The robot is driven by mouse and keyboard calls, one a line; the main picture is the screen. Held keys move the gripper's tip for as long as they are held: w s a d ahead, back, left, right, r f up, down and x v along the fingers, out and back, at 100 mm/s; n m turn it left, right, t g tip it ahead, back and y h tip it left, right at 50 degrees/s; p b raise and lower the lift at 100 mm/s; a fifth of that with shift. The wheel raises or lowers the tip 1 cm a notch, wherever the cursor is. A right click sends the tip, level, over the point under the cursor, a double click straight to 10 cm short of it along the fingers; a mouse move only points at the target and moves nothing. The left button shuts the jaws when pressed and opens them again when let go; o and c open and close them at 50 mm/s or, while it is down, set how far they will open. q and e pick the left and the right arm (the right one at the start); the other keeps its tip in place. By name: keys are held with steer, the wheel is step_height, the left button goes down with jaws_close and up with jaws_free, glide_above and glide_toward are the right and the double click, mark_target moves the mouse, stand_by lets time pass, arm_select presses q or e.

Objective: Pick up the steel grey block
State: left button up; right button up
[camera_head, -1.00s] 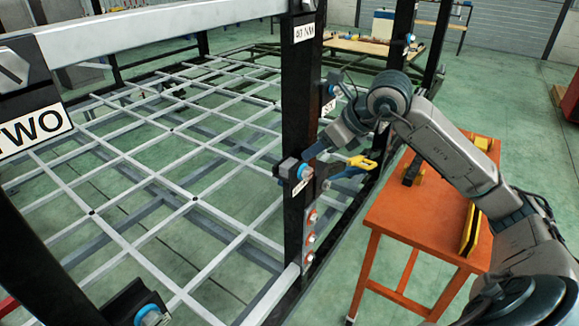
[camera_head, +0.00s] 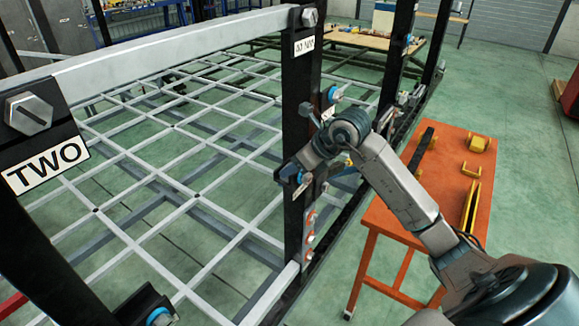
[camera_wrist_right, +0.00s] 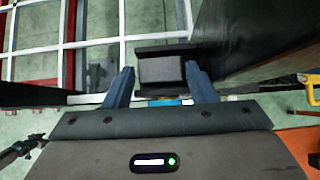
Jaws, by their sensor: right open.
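The steel grey block (camera_wrist_right: 161,73) shows in the right wrist view as a small grey face in a dark bracket on the black post. My right gripper (camera_wrist_right: 159,84) is open, with one blue finger on each side of the block. I cannot tell whether the fingers touch it. In the head view my right gripper (camera_head: 293,178) is at the front of the black post (camera_head: 303,125), and my wrist hides most of the block. My left gripper is not in view.
An orange table (camera_head: 400,215) with black and yellow pieces stands right of the post. A pale grey grid frame (camera_head: 150,165) fills the left. A yellow-handled tool (camera_wrist_right: 309,84) shows at the wrist view's right edge. A "TWO" sign (camera_head: 45,167) hangs at left.

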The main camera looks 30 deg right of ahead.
steer(key=shift+w+a+f, duration=0.15)
steer(key=shift+w+f, duration=0.2)
steer(key=shift+f, duration=0.2)
steer(key=c, duration=0.7)
